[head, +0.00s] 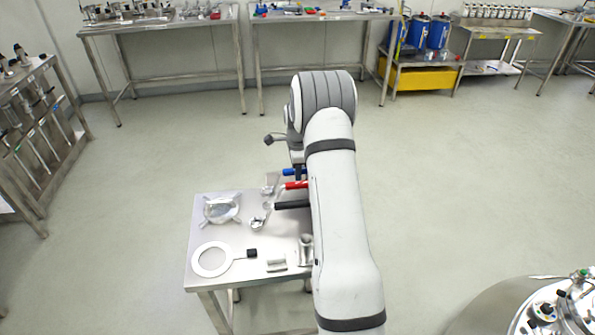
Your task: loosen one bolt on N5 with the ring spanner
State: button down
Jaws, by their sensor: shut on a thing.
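My arm reaches from the bottom of the head view up past the right side of a small steel table. Its wrist bends away at the top, and my gripper's fingers are hidden behind the arm. A small dark-ended piece (270,139) sticks out left of the wrist; I cannot tell what it is. I cannot make out the ring spanner for certain. A steel vessel top (500,306) with several fittings (562,312) is cut off at the bottom right. I cannot tell which fitting is N5, and its bolts are too small to make out.
The small steel table (225,273) holds a metal clamp-like part (221,208), a white ring with a black tab (211,259), a small metal block (276,264) and red-handled (296,185) and black-handled (291,205) tools. Benches stand along the back and left. The floor (450,180) between is clear.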

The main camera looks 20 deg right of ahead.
jog(key=shift+r, duration=0.1)
dwell(0.3)
jog(key=shift+r+p, duration=1.85)
jog(key=shift+r, duration=1.55)
